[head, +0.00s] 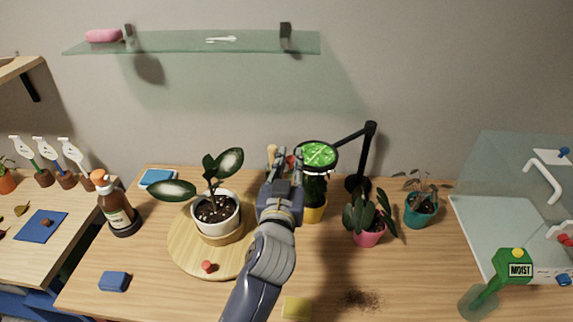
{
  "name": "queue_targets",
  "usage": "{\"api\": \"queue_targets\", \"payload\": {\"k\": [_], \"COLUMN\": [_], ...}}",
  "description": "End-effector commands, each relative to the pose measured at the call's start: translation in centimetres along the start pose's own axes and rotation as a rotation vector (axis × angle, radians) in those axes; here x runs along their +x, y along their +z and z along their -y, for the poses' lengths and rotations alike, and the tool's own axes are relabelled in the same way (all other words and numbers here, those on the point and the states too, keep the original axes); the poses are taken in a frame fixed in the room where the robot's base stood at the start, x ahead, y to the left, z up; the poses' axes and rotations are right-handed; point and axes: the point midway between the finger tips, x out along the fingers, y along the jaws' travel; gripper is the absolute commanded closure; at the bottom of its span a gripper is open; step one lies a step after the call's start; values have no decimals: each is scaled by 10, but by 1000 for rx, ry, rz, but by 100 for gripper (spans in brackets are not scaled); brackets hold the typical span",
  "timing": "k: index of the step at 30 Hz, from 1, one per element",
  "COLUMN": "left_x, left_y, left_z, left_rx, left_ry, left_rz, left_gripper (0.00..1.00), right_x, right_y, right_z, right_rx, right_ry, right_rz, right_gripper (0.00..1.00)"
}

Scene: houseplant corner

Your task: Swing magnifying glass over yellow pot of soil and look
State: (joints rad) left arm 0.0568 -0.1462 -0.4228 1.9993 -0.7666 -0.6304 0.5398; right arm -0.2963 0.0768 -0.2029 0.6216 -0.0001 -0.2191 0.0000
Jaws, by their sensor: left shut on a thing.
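The magnifying glass (319,155) has a round dark-rimmed lens on a black jointed arm (370,150) that rises from the back of the table. The lens is above the yellow pot (314,214), and bright green shows through it. Dark leaves rise from the pot under the lens; its soil is hidden. My left gripper (288,162) is at the left edge of the lens rim, shut on what looks like the magnifying glass. The exact contact is hard to make out. My right gripper is not in view.
A white potted plant (217,214) stands on a round wooden board (186,258) at left. A pink pot (369,238) and a teal pot (421,212) stand right of the yellow pot. Spilled soil (359,300) and a yellow block (296,308) lie in front. A glass shelf (200,43) hangs above.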

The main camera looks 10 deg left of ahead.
Motion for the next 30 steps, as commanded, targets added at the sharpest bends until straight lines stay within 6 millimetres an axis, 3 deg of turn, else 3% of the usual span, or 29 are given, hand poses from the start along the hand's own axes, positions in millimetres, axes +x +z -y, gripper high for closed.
{"api": "queue_targets", "payload": {"k": [1, 10, 11, 12, 21, 30], "left_x": [0, 0, 0, 0, 0, 1], "left_y": [11, 11, 11, 11, 6, 3], "left_z": [0, 1, 1, 1, 1, 2], "left_rx": [2, 3, 3, 3, 2, 4], "left_ry": [-4, -5, -6, -5, -4, 0], "left_rz": [25, 25, 25, 24, 13, 8], "left_gripper": [100, 100, 79, 75, 75, 75], "right_x": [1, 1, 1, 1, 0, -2], "right_y": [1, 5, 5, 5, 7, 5], "right_z": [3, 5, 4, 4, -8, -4], "right_rx": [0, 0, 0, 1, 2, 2], "right_ry": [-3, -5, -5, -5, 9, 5], "right_rz": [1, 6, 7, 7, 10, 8], "right_gripper": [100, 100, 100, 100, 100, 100]}}
